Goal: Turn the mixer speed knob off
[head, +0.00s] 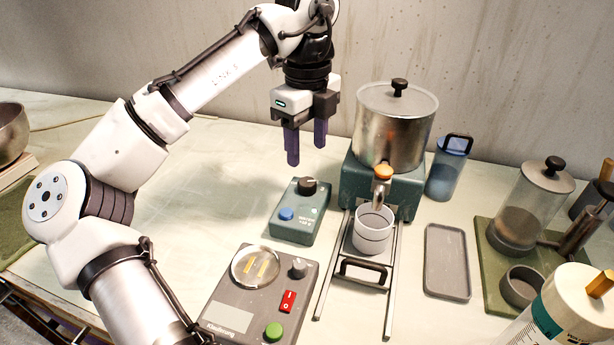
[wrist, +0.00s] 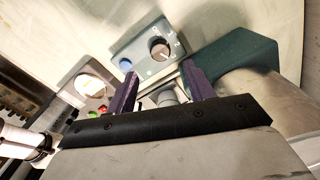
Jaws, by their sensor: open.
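A teal control box (head: 298,222) stands on the bench with a black knob (head: 308,186) at its back and a blue button at its front left. I cannot read its label clearly. In the wrist view, the knob (wrist: 160,49) has pale marks around it; its exact setting is too small to tell. My gripper (head: 306,150) is open and empty, pointing down above and behind the box, apart from the knob. In the wrist view, my gripper (wrist: 160,92) shows its two purple fingers spread, with the knob beyond them.
A grey panel (head: 262,300) with a gauge, grey knob, red switch and green button stands in front. A steel pot (head: 396,125) on a teal base and a cup (head: 373,230) on rails stand close to the right. Bench left of the box is clear.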

